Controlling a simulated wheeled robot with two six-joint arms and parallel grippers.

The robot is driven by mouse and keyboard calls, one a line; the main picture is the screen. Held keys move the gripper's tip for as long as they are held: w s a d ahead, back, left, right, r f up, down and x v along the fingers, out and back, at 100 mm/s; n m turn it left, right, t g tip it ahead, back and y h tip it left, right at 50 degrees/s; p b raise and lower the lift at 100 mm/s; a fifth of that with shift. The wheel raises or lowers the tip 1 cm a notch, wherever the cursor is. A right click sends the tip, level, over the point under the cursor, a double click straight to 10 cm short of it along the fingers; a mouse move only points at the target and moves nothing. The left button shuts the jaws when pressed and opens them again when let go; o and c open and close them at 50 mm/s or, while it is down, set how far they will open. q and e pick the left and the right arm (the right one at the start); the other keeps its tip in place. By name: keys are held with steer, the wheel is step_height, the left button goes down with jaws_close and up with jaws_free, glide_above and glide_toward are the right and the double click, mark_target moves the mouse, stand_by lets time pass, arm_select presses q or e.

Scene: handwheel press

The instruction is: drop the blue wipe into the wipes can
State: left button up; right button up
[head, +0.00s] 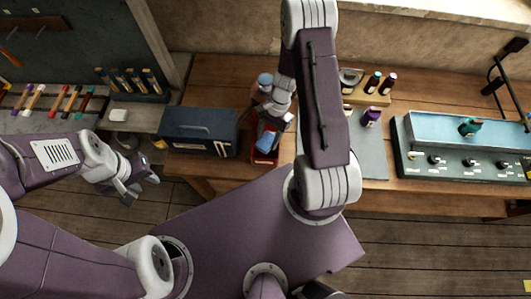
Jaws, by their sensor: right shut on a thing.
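My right gripper (274,126) reaches down at the middle of the workbench. It is shut on the blue wipe (267,142), a small blue patch just below the fingers. A red container (263,158), which looks like the wipes can, stands at the bench's front edge under the wipe. The wipe overlaps its opening in this view; I cannot tell whether it is inside or above. My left gripper (143,184) hangs at the left, in front of the bench and away from these things, with its fingers apart and empty.
A dark blue toolbox (198,131) stands left of the red container. A blue-capped object (264,80) is behind my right gripper. A grey mat (370,155), small bottles (373,82) and a control console (465,160) are to the right. A rack of screwdrivers (132,82) is at the left.

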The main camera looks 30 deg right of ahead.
steer(key=shift+s+r, duration=0.1)
steer(key=shift+s, duration=0.05)
steer(key=o, duration=1.4)
steer(key=shift+s+a, duration=0.1)
arm_select(q)
steer(key=shift+s+r, duration=0.1)
arm_select(e)
steer(key=shift+w, duration=0.25)
steer(key=shift+w+d+r, duration=0.15)
steer(key=shift+d+r, duration=0.1)
steer(key=shift+r, duration=0.1)
steer(key=b+v, duration=0.2)
steer(key=v, duration=0.6)
steer(key=shift+r, duration=0.15)
arm_select(q)
step_height(320, 180, down, 2)
